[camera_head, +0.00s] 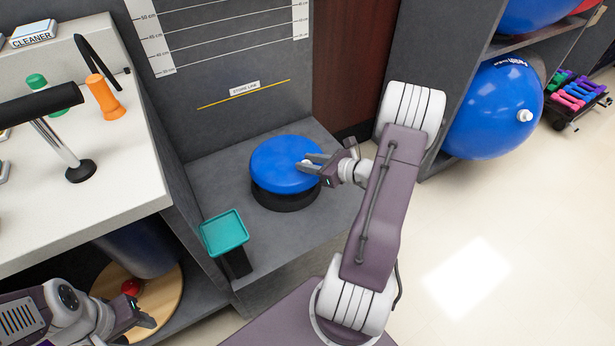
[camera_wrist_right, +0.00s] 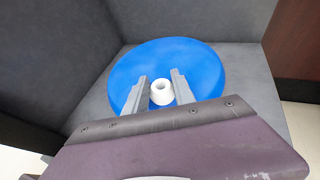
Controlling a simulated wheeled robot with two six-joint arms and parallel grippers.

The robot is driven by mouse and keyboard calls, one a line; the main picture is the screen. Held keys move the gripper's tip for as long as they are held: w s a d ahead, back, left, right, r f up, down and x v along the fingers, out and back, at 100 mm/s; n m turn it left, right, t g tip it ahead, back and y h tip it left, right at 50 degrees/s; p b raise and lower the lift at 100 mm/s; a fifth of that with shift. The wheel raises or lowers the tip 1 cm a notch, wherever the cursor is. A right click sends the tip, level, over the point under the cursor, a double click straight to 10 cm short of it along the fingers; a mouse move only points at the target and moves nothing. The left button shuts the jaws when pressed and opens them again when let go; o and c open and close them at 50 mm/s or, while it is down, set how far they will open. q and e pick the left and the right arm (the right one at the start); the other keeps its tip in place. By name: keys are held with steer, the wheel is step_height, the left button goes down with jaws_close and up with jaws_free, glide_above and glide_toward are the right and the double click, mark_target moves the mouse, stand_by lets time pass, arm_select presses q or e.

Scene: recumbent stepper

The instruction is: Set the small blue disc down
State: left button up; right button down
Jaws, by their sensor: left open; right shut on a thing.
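The small blue disc (camera_head: 284,160) is a round blue cushion with a white knob (camera_wrist_right: 162,93) on its top. It lies level over a black round base (camera_head: 285,199) on the grey shelf; I cannot tell whether the two touch. My right gripper (camera_head: 309,165) is shut on the disc at its white knob, with one finger on each side in the right wrist view (camera_wrist_right: 161,92). My left gripper (camera_head: 138,322) is open and empty at the lower left.
A yellow line (camera_head: 243,94) marked "STORE LINE" runs on the grey back wall above the disc. A teal-topped black block (camera_head: 224,232) stands front left on the shelf. A white counter (camera_head: 110,175) is left. A wooden round board (camera_head: 166,290) with a red knob lies below.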

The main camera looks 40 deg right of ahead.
steer(key=shift+w, duration=0.15)
step_height(320, 180, down, 4)
steer(key=b, duration=0.3)
steer(key=shift+f, duration=0.15)
steer(key=shift+r, duration=0.2)
steer(key=c, duration=1.1)
jaws_free()
steer(key=shift+f, duration=0.1)
steer(key=shift+o, duration=0.2)
steer(key=shift+s, duration=0.2)
